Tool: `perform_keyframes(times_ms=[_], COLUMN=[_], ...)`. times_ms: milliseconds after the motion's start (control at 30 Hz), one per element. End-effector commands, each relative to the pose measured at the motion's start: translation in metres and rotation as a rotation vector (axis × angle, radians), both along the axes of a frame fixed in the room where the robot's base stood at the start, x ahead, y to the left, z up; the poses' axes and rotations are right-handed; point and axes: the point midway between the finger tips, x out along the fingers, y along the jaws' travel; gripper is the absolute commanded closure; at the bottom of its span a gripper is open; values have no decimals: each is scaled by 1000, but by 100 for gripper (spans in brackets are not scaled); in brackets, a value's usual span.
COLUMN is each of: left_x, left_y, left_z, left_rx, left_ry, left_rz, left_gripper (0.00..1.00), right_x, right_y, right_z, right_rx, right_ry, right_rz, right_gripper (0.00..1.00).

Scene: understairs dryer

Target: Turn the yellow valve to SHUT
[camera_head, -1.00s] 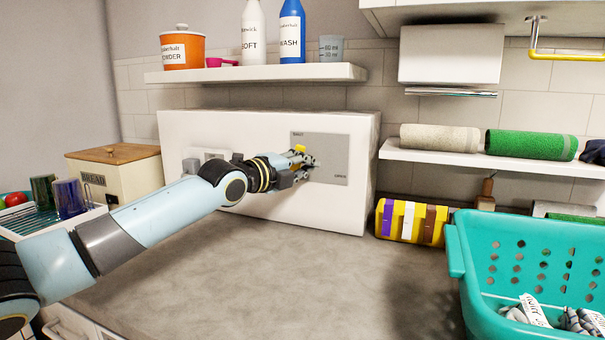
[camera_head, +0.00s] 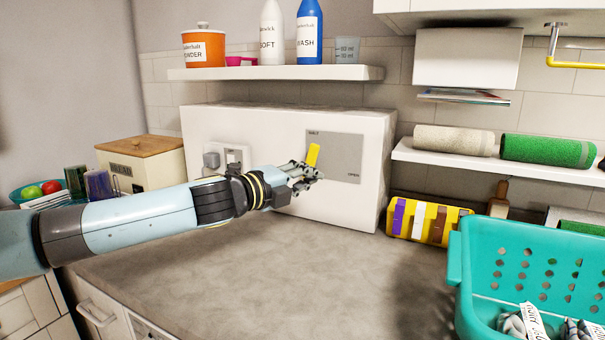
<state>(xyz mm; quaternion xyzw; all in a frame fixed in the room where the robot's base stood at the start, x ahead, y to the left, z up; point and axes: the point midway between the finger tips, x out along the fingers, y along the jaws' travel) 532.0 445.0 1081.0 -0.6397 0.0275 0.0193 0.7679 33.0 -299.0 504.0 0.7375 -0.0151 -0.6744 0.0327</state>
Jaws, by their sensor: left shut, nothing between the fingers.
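The yellow valve (camera_head: 313,155) is a small lever on a grey plate (camera_head: 345,158) fixed to the front of a white box (camera_head: 365,202). The lever stands close to upright, tilted a little, with its upper end near the small label at the plate's top left. The label OPEN is at the plate's lower right. My left gripper (camera_head: 312,176) is shut and empty, just below the lever at the plate's left edge. Its fingers cover the lever's lower end, and I cannot tell whether they touch it. My right gripper is out of view.
A socket with a plug (camera_head: 212,160) is left of my gripper. A teal basket (camera_head: 530,270) stands at the right, near a yellow striped box (camera_head: 425,221). A shelf (camera_head: 275,73) with bottles is above. The grey counter (camera_head: 270,275) is clear in the middle.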

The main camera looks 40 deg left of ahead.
Motion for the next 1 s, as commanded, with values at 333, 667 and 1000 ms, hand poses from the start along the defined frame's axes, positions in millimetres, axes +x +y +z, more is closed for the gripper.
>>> perform_keyframes(times_ms=[333,667,1000], left_x=[-16,-16,-16], left_y=[-1,-1,-1], left_z=[1,1,1], left_rx=[-2,-4,-4], left_ry=[-3,-4,-4], left_rz=[-2,-2,-1], left_gripper=[100,100,100], right_x=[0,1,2], right_y=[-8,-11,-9], right_z=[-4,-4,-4], right_rx=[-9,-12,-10], right_ry=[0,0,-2], right_rz=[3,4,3], right_gripper=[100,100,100])
